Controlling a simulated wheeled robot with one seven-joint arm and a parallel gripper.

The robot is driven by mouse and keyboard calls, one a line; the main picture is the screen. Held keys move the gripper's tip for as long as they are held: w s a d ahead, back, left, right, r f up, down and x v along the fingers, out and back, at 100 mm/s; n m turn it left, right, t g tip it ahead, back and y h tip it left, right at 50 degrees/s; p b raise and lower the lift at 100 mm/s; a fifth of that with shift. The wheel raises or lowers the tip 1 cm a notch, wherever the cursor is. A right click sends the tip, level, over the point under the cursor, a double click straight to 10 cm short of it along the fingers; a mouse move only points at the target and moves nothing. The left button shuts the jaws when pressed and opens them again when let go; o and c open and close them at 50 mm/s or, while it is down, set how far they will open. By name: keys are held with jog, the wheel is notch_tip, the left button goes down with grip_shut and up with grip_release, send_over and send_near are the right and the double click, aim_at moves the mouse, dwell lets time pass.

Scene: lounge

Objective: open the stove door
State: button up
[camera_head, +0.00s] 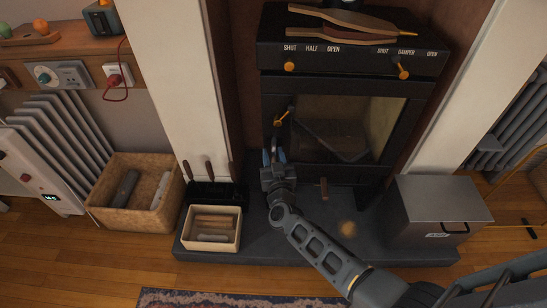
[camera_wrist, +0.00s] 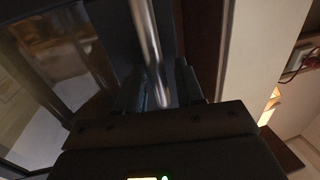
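The black stove (camera_head: 350,62) stands in the fireplace, with its glass-fronted door (camera_head: 345,128) apparently shut. A small brass-coloured handle (camera_head: 281,119) sits on the left side of the door. My gripper (camera_head: 273,154) is just below this handle, near the lower left of the stove front. Its two fingers look apart, with no object clearly held. In the wrist view a grey metal bar (camera_wrist: 149,45) runs down toward the space between my fingers (camera_wrist: 158,92); I cannot tell whether it touches them. The door glass (camera_wrist: 75,50) fills the left of that view.
A metal box (camera_head: 437,210) stands right of the stove on the dark hearth (camera_head: 330,235). A light tray (camera_head: 212,229) and a cork box (camera_head: 132,195) stand at left. Tongs (camera_head: 345,22) lie on the stove top. Wooden floor is clear in front, beside a rug (camera_head: 220,298).

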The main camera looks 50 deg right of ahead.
grip_shut()
dwell(0.5)
